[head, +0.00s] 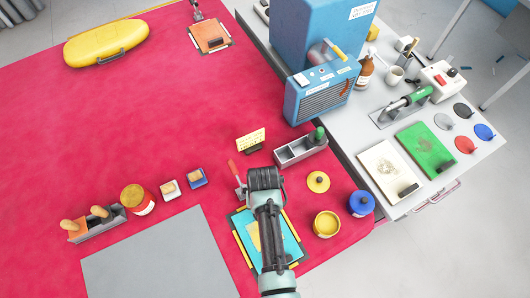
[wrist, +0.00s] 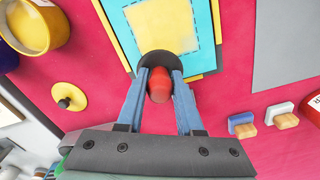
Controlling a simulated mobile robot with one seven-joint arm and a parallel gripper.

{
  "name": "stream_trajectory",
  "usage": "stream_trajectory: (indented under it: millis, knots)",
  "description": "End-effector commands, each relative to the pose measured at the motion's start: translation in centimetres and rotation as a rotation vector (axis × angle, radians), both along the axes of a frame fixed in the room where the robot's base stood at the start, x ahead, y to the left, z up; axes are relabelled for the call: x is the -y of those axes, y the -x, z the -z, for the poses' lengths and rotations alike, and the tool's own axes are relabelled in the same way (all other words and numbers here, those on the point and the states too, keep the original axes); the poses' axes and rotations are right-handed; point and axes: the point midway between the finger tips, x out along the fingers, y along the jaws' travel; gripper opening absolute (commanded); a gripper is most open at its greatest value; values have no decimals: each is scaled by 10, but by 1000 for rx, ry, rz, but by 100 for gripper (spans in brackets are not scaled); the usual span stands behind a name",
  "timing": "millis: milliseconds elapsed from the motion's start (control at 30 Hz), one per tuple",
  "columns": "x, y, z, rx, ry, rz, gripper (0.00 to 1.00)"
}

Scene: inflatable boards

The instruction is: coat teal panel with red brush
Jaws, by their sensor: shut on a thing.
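My gripper (wrist: 158,76) is shut on the red brush (wrist: 158,88), a red handle with a dark round base. In the wrist view the base overlaps the near edge of the teal panel (wrist: 202,20); I cannot tell whether it touches. The panel also shows in the head view (head: 291,236), partly behind my arm. It carries a pale yellow rectangular patch (wrist: 158,27) and has yellow strips along its edges. In the head view my fingertips are hidden by my wrist. A red-handled tool (head: 233,168) shows just left of my wrist; I cannot tell whether it is the held brush.
An open yellow tin (head: 327,224), a yellow lid (head: 318,182) and a blue pot (head: 361,203) stand right of the panel. Small blocks (head: 197,178) lie left. The red cloth's far middle is clear.

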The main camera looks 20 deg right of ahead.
Motion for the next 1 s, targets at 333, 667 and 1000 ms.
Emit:
stream_trajectory:
  millis: [333,667,1000]
  knots:
    - [-1,-5,-38,1,0,-1,0]
    - [-2,-10,-68,0,0,-2,0]
    - [-3,-13,-81,0,0,-3,0]
